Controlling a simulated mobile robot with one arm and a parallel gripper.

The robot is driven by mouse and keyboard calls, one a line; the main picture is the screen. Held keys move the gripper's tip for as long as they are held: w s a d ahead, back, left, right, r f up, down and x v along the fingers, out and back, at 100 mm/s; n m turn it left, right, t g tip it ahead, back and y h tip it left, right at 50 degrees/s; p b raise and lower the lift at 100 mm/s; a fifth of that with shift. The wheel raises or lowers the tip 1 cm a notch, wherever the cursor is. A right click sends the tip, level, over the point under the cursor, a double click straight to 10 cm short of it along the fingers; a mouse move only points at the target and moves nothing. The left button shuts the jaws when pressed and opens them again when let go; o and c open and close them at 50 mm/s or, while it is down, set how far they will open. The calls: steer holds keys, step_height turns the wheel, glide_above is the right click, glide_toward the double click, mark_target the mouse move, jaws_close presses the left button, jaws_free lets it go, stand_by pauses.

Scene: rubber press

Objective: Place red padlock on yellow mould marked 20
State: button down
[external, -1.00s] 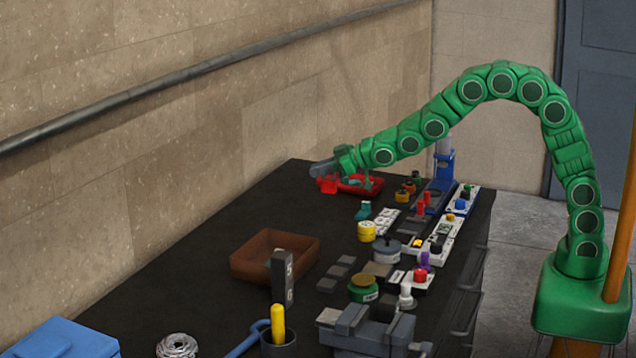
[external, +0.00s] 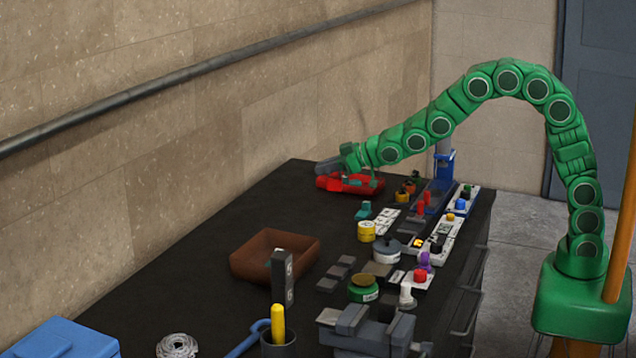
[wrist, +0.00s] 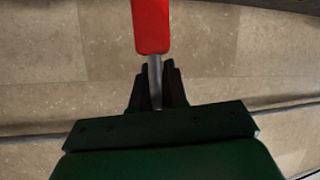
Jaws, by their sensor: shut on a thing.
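The red padlock (wrist: 152,27) hangs in my gripper (wrist: 156,68) in the wrist view. The dark fingers are shut on its grey metal shackle, and the red body sticks out beyond the fingertips. In the external view my gripper (external: 338,164) is at the far end of the black bench, over or beside the red tray (external: 360,186). The padlock cannot be told apart from the red tray there. A yellow round piece (external: 367,231) stands mid-bench, well nearer the camera than my gripper; it may be the yellow mould, but I cannot read a 20 on it.
A brown tray (external: 262,262), a dark upright block (external: 282,277) and a green round pot (external: 363,288) stand nearer the camera. A blue stand (external: 438,180) and several small parts line the right side. The bench between the brown and red trays is mostly clear.

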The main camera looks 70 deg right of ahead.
steer(key=shift+s+d+r, duration=0.15)
steer(key=shift+d+r, duration=0.1)
steer(key=shift+r, duration=0.1)
steer(key=shift+n+y, duration=0.5)
steer(key=shift+y, duration=0.2)
steer(key=s+r, duration=0.1)
steer(key=s+d+r, duration=0.1)
steer(key=s+r, duration=0.1)
steer(key=shift+d+r, duration=0.25)
steer(key=shift+d, duration=0.05)
steer(key=s+n+g+y, duration=0.4)
steer(key=s+n+y, duration=0.15)
steer(key=s, duration=1.55)
glide_above(359, 226)
steer(key=shift+f, duration=6.25)
steer(key=shift+f, duration=0.15)
